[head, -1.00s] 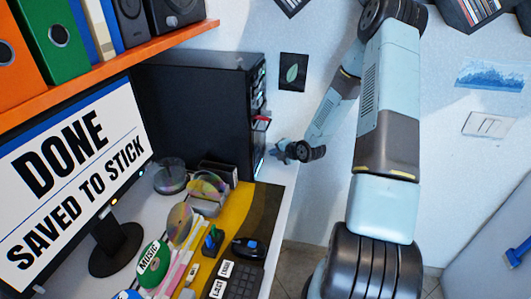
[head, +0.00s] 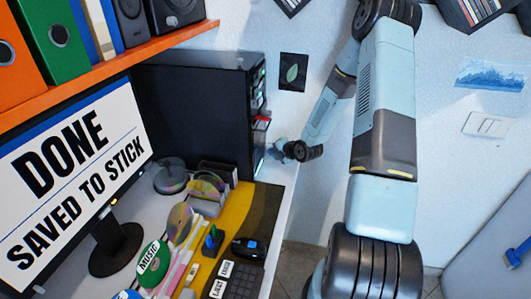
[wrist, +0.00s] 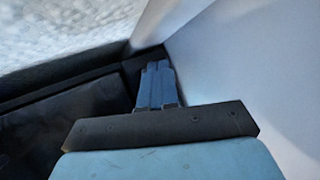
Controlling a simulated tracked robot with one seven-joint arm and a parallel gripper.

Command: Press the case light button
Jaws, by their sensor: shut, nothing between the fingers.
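The black computer case (head: 195,105) stands on the desk, with its narrow lit front (head: 258,120) facing right. I cannot make out the case light button in either view. My gripper (head: 272,151) is at the lower part of that front, pointing left. Its fingertips are partly lost against the case edge, and I cannot tell whether they touch it. In the wrist view its blue fingers (wrist: 155,82) are shut together with nothing between them. A dark panel lies left of them there, and a pale smooth surface right.
The monitor (head: 75,165) reads "DONE SAVED TO STICK". Discs (head: 207,185), a keypad (head: 235,280) and other small things crowd the desk below the case. An orange shelf (head: 120,58) with binders hangs above. Open floor lies right of the desk edge.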

